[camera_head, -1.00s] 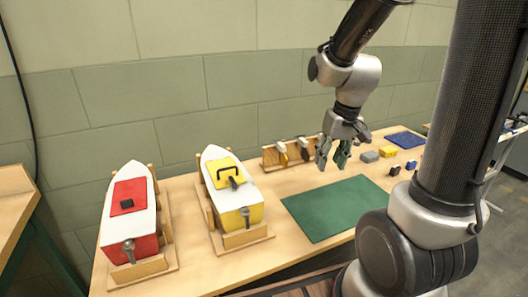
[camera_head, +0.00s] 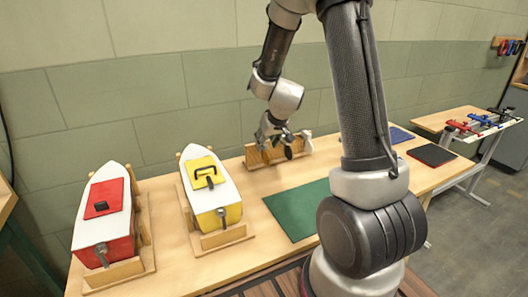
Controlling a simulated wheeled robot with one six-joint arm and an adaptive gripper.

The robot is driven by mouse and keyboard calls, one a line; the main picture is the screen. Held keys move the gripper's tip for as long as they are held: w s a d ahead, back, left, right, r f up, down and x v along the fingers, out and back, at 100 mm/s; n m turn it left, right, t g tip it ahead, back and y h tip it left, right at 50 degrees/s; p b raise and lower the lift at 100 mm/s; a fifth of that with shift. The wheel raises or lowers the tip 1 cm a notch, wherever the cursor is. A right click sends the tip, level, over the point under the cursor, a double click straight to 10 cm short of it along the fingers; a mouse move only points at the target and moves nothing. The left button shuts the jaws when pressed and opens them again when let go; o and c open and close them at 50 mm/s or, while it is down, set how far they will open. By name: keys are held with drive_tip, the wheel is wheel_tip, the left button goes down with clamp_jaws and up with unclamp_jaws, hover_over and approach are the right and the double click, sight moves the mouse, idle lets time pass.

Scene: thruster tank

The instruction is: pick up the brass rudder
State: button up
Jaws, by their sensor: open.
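A wooden rack (camera_head: 253,158) stands at the back of the bench by the wall. My gripper (camera_head: 276,148) is open in front of the rack, its fingers pointing down and overlapping it in the picture. I cannot make out the brass rudder for certain; the gripper covers much of the rack. A small pale piece (camera_head: 307,139) shows at the rack's right end. I cannot tell whether the fingers touch anything.
A red boat (camera_head: 104,222) and a yellow boat (camera_head: 227,212) stand in wooden cradles at left. A green mat (camera_head: 297,210) lies empty. A blue mat (camera_head: 398,135) and a dark red-edged tray (camera_head: 432,155) lie right. Clamps (camera_head: 466,126) lie on another table.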

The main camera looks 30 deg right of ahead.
drive_tip(key=shift+x, duration=1.35)
clamp_jaws()
drive_tip(key=shift+r, duration=0.1)
drive_tip(key=shift+r, duration=0.15)
